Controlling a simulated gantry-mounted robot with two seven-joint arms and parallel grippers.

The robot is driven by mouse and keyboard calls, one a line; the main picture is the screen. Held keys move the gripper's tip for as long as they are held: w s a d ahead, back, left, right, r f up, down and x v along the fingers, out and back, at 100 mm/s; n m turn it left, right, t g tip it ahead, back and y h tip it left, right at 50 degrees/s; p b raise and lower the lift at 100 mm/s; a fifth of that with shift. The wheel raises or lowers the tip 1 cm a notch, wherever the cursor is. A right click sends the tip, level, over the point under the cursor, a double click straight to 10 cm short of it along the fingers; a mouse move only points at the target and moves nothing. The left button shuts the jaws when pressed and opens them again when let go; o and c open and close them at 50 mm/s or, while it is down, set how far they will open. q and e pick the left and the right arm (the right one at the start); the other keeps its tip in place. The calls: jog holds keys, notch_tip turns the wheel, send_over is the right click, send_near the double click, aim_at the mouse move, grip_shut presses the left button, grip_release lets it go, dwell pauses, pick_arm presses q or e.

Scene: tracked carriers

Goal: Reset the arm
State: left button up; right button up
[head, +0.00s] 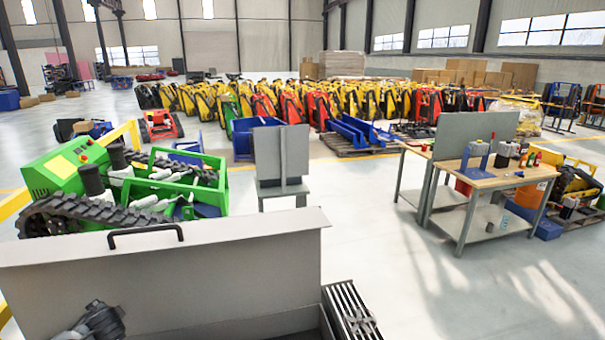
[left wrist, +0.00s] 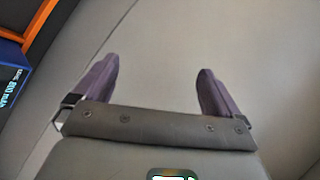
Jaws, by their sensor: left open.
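My left gripper (left wrist: 155,75) shows in the left wrist view with its two purple-grey fingers spread wide apart. Nothing is between the fingers, and a plain grey surface (left wrist: 165,40) fills the view behind them. In the head view a dark mechanical part (head: 97,322) shows at the bottom left edge; it may be part of my left arm, but no fingers can be made out there. My right gripper is in neither view.
A grey case (head: 160,285) with an open lid and black handle stands close in front. A green tracked carrier (head: 120,180) is behind it. A workbench (head: 490,180) stands at right. A blue box (left wrist: 12,85) lies beside an orange edge (left wrist: 40,30). Open floor lies centre right.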

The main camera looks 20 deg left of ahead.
pick_arm(q)
jog(key=s+a+r+n+g+y, duration=0.1)
jog(key=s+a+n+g, duration=0.25)
jog(key=s+n, duration=0.2)
jog(key=s+d+f+m+h, duration=0.1)
jog(key=d+f, duration=0.3)
jog(key=d, duration=0.3)
jog(key=s+d+f+m+t+h, duration=0.1)
jog(key=s+d+f+m, duration=0.1)
jog(key=d+f, duration=0.35)
jog(key=s+d+f+m+h, duration=0.1)
jog(key=d+f, duration=0.2)
jog(key=d, duration=0.6)
jog(key=s+d+h, duration=0.2)
jog(key=s+d, duration=0.2)
jog(key=d, duration=0.3)
jog(key=s+d+t+h, duration=0.15)
jog(key=s+d, duration=0.25)
jog(key=d, duration=0.4)
jog(key=s+d+h, duration=0.2)
jog(key=s+d, duration=0.2)
jog(key=d, duration=0.3)
jog(key=s+d+r+h, duration=0.2)
jog(key=s+d+r, duration=0.1)
jog(key=s+d, duration=0.15)
notch_tip(320, 180, up, 16)
jog(key=p, duration=1.6)
jog(key=shift+w+d+f, duration=0.2)
jog(key=shift+w, duration=0.15)
